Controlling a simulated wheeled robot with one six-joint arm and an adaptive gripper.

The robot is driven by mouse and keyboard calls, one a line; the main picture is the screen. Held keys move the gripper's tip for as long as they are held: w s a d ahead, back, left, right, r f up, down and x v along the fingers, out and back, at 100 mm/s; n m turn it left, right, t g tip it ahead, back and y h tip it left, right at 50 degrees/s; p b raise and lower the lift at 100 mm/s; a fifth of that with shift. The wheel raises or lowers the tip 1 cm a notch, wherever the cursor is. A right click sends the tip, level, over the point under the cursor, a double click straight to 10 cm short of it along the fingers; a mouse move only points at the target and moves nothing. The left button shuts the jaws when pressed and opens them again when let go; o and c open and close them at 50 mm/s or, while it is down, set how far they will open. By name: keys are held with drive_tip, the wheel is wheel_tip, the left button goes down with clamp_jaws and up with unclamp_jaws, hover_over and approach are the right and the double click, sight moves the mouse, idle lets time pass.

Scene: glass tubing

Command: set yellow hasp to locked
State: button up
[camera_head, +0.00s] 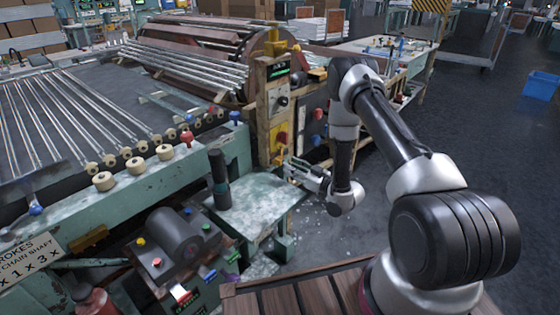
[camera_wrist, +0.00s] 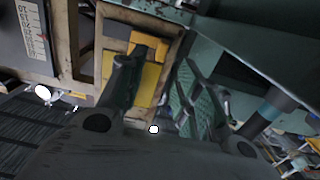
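A yellow hasp-like bracket (camera_wrist: 148,46) shows in the wrist view, at the top of a yellow panel (camera_wrist: 150,78) set in a worn beige frame. I cannot tell its exact position. My gripper (camera_wrist: 158,66) has its two fingers spread apart, with nothing seen between them; the panel and bracket lie beyond the fingertips. In the head view my gripper (camera_head: 288,169) is low beside the beige control post, close to a small yellow part (camera_head: 280,159) under a red knob. Contact cannot be told.
The beige post (camera_head: 262,110) stands beside a green machine bed (camera_head: 130,190) carrying glass tubes. A green step-like platform (camera_head: 255,197) with a dark upright cylinder (camera_head: 218,170) is left of my gripper. Open grey floor (camera_head: 470,130) lies to the right.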

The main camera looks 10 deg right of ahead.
sight(281, 161)
drive_tip(key=x, duration=0.6)
clamp_jaws()
